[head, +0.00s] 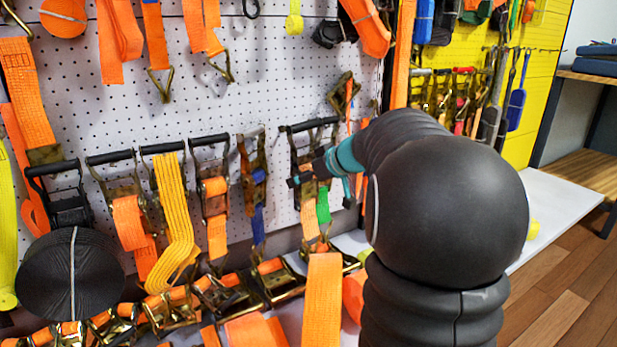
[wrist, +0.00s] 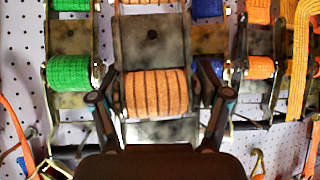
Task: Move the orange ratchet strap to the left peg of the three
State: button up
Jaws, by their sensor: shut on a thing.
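The orange ratchet strap (wrist: 156,94) is a ribbed orange roll in a worn metal buckle, in the middle of the wrist view. My gripper (wrist: 158,85) has a finger on each side of the roll and is shut on it. In the head view my gripper (head: 305,180) reaches in from the right to the strap's metal buckle (head: 304,158), at the right end of a row of hanging buckles. Its orange webbing (head: 309,214) hangs below. The peg behind the buckle is hidden, and I cannot make out the three pegs.
A green strap (wrist: 69,75) hangs close beside the held one, and a blue strap (head: 257,222) hangs on its other side. More orange straps and a yellow strap (head: 174,215) hang further left. Several buckles (head: 222,297) lie below. The white pegboard (head: 100,110) has bare patches above.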

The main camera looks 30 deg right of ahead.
jog(key=w+f+p, duration=0.1)
jog(key=w+p, duration=0.2)
jog(key=w, duration=0.5)
jog(key=shift+f, duration=0.3)
dwell(1.0)
jog(key=shift+w+a+b, duration=0.1)
jog(key=shift+b, duration=0.2)
dwell(0.7)
jog(key=o, duration=1.7)
jog(key=shift+o, duration=0.4)
jog(key=shift+f, duration=0.1)
